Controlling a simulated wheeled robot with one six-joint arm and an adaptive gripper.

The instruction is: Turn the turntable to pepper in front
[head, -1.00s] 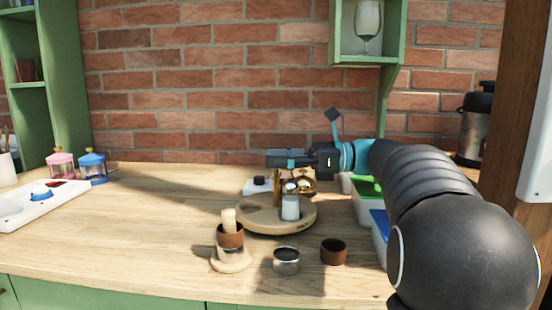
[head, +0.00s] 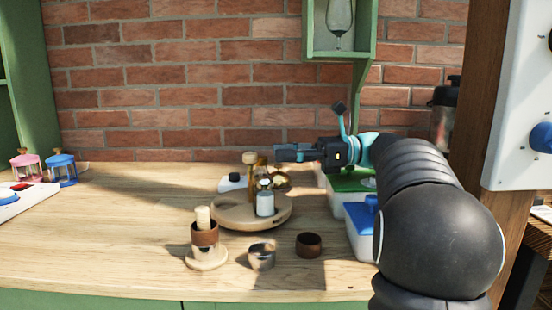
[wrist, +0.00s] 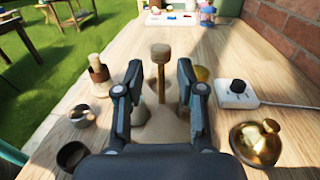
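The round wooden turntable (head: 225,217) stands mid-counter in the head view, with a dark label on its front right rim, too small to read surely. A white shaker with a grey cap (head: 265,204) stands at its front. A tall wooden mill (head: 250,180), perhaps the pepper, stands behind it, beside a dark amber bottle (head: 262,172). My gripper (head: 278,150) is above and right of the mill in the head view. In the wrist view my gripper (wrist: 158,70) is open, with the mill (wrist: 161,85) showing between its fingers. I see no contact. The gripper partly hides the turntable (wrist: 160,130).
Bins (head: 360,232) stand right.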

